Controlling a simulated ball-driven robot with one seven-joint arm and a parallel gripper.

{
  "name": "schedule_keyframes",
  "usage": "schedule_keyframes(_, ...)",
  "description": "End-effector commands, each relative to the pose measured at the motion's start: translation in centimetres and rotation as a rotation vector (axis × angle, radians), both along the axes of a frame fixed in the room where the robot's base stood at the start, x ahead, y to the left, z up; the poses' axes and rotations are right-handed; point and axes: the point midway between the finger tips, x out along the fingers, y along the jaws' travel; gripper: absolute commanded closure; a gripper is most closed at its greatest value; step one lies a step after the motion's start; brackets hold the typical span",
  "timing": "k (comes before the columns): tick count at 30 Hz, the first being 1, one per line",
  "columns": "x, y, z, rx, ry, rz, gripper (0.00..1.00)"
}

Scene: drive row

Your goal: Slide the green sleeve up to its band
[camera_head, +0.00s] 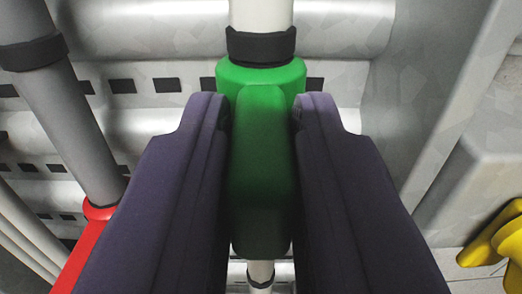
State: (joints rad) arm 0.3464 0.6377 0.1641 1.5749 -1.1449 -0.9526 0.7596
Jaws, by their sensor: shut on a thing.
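The green sleeve (262,135) sits around a white rod (261,14) in the middle of the camera_head view. My gripper (262,115) has its two dark purple fingers on either side of the sleeve and is shut on it. A black band (261,45) circles the white rod just above the sleeve's top edge. The sleeve's top appears to touch the band or lie very close to it. The fingers hide the sleeve's sides. The rod shows again below the sleeve, with another dark ring (260,283) on it.
A grey rod (65,115) with a black band (33,52) and a red part (88,240) stands at left. Grey metal with dark slots lies behind. A grey panel (425,90) stands at right, and a yellow part (495,240) is at lower right.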

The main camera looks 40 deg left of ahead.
Motion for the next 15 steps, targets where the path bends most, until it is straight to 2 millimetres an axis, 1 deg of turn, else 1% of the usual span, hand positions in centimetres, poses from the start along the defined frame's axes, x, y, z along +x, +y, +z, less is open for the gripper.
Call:
schedule_keyframes(1,0.00,-0.05,0.87,0.001,-0.002,-0.001,1.00)
schedule_keyframes(9,0.03,-0.02,0.92,0.002,-0.007,0.000,1.00)
schedule_keyframes(10,0.03,-0.02,0.94,0.002,-0.007,0.000,0.74)
schedule_keyframes(11,0.03,-0.02,0.92,0.002,-0.007,0.000,0.67)
schedule_keyframes(12,0.02,-0.01,0.88,0.003,-0.005,0.000,0.58)
schedule_keyframes(15,0.01,0.00,0.78,0.002,-0.004,0.000,0.57)
